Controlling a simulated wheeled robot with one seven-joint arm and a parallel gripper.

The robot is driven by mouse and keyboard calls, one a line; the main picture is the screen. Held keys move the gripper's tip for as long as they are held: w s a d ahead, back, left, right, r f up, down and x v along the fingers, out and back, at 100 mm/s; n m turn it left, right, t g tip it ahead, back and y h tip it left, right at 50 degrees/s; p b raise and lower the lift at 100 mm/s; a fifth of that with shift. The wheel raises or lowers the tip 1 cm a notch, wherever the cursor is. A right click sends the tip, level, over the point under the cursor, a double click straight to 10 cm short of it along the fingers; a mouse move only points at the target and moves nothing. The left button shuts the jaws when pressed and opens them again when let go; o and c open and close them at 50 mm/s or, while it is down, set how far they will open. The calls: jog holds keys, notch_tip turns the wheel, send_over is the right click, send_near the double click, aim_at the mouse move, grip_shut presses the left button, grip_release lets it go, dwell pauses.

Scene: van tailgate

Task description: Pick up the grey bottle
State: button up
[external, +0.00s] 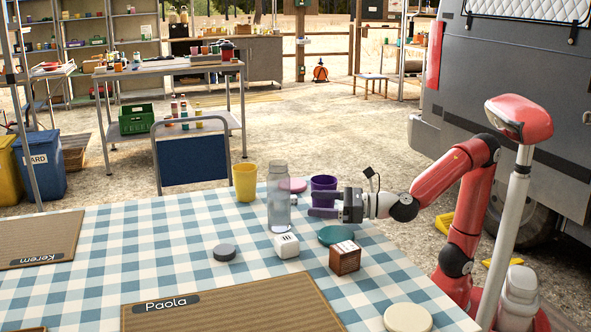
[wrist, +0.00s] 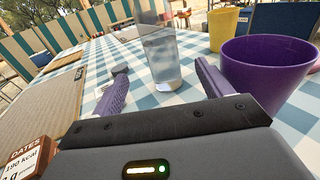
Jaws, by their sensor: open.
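The grey bottle (external: 279,198) is a tall translucent bottle standing upright on the checked tablecloth. In the wrist view the bottle (wrist: 161,58) stands upright ahead, between the lines of the two fingers; its upper part is cut off by the frame edge. My gripper (external: 312,204) comes in from the right in the external view, level with the lower half of the bottle. It is open and empty, with purple fingers pointing at the bottle. In the wrist view my gripper (wrist: 163,85) shows its fingers spread to either side of the bottle's base.
A purple cup (wrist: 264,72) stands close beside the right finger. A grey puck (external: 225,253) lies front left.

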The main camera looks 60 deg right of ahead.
aim_at(281, 199)
jog(key=x, duration=1)
jog(key=shift+w, duration=0.15)
jog(key=c, duration=1.3)
jog(key=shift+r, duration=0.2)
